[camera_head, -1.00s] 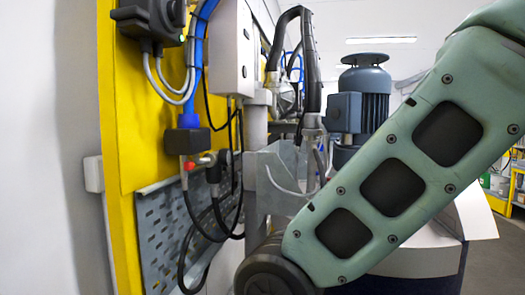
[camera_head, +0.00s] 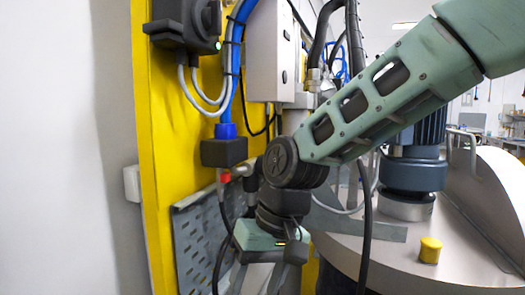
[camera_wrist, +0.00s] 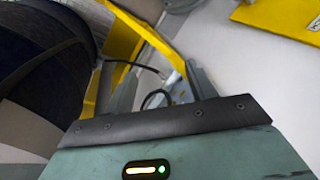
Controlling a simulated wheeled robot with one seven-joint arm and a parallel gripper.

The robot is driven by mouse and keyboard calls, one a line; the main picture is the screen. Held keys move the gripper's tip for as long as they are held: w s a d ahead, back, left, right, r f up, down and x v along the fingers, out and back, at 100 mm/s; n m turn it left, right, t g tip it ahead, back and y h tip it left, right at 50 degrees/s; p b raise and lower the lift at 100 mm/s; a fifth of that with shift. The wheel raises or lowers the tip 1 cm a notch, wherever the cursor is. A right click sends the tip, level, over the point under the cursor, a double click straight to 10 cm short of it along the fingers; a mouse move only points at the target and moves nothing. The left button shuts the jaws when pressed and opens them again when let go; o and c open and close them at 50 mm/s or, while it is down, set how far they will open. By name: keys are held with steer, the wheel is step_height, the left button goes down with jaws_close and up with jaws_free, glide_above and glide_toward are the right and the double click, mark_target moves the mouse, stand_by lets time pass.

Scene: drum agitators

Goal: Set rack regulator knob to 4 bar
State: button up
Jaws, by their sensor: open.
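A black block (camera_head: 224,152) with a blue hose into its top hangs on the yellow panel in the head view. Below it are a small red part (camera_head: 225,178) and a metal fitting (camera_head: 241,170). I cannot make out a regulator knob or a pressure scale for certain; my arm covers the area just right of the fitting. My gripper (camera_head: 261,276) points down beside the perforated plate, partly cut off by the frame bottom. In the wrist view my gripper (camera_wrist: 160,88) is open, its grey fingers apart, with a dark hose showing between and beyond them.
The yellow panel (camera_head: 168,190) and perforated plate (camera_head: 195,245) stand close at left. Dark cables hang near my wrist. At right are a drum lid (camera_head: 400,255) with a yellow cap (camera_head: 430,250) and a blue motor (camera_head: 413,165). A grey box (camera_head: 268,50) is above.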

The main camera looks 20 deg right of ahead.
steer(key=w+d+r+m+t+y+p, duration=0.1)
steer(key=w+d+r+m+p, duration=0.25)
steer(key=w+r, duration=0.45)
steer(key=w+d+r+m+t+y+p, duration=0.15)
steer(key=w+d+r, duration=0.35)
steer(key=w, duration=0.5)
steer(key=w+d+r+m+t+y+p, duration=0.25)
steer(key=w+d+r+m, duration=0.25)
steer(key=w+d+r, duration=0.55)
steer(key=shift+h, duration=0.5)
steer(key=p+x, duration=0.7)
steer(key=x, duration=0.8)
steer(key=shift+s+f, duration=0.1)
steer(key=shift+f, duration=0.1)
steer(key=c, duration=1)
steer(key=shift+a+r, duration=0.1)
